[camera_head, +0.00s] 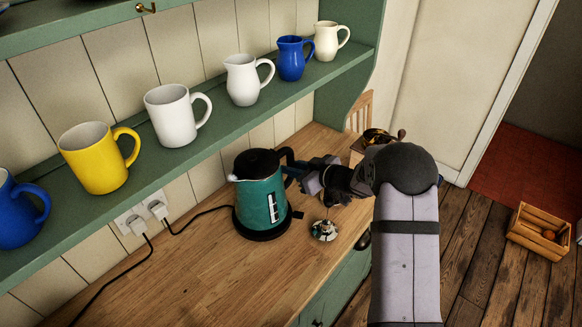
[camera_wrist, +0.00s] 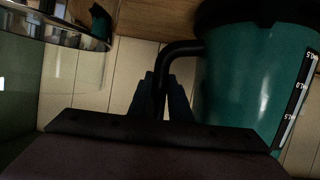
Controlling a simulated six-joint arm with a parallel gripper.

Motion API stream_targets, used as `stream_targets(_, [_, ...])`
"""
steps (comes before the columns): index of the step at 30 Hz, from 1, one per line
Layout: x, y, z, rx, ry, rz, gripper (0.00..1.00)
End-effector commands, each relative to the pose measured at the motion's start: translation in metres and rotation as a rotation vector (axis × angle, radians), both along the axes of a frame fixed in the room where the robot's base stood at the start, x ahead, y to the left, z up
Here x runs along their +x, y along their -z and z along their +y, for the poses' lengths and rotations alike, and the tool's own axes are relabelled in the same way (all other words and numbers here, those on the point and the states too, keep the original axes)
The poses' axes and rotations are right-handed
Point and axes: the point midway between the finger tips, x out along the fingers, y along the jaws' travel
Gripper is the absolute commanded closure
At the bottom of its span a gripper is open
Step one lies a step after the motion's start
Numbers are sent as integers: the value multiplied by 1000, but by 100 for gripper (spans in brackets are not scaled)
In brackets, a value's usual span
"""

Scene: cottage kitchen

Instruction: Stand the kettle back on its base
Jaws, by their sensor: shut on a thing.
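The teal kettle (camera_head: 261,203) with a black lid, black handle and white gauge strip is upright on the wooden worktop near the wall. The black base (camera_head: 263,235) shows as a dark disc directly under it, with a cord running to the wall. I cannot tell whether the kettle is fully seated or slightly above it. My gripper (camera_head: 293,172) is shut on the kettle's handle from the right. In the wrist view my fingers (camera_wrist: 164,95) close around the black handle (camera_wrist: 181,47), with the kettle's teal side (camera_wrist: 245,85) beside them.
A small shiny metal object (camera_head: 324,230) stands on the worktop (camera_head: 190,270) just right of the base. Several mugs and jugs, including a yellow mug (camera_head: 97,158), line the green shelf (camera_head: 225,115) above. Sockets (camera_head: 140,212) with two cords are at left. The front-left worktop is clear.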

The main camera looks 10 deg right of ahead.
Motion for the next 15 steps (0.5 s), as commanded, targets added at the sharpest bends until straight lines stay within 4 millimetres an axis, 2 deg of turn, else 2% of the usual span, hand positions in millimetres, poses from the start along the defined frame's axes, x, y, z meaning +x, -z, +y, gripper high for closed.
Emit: stream_targets(15, [2, 4, 0, 7, 1, -6, 100])
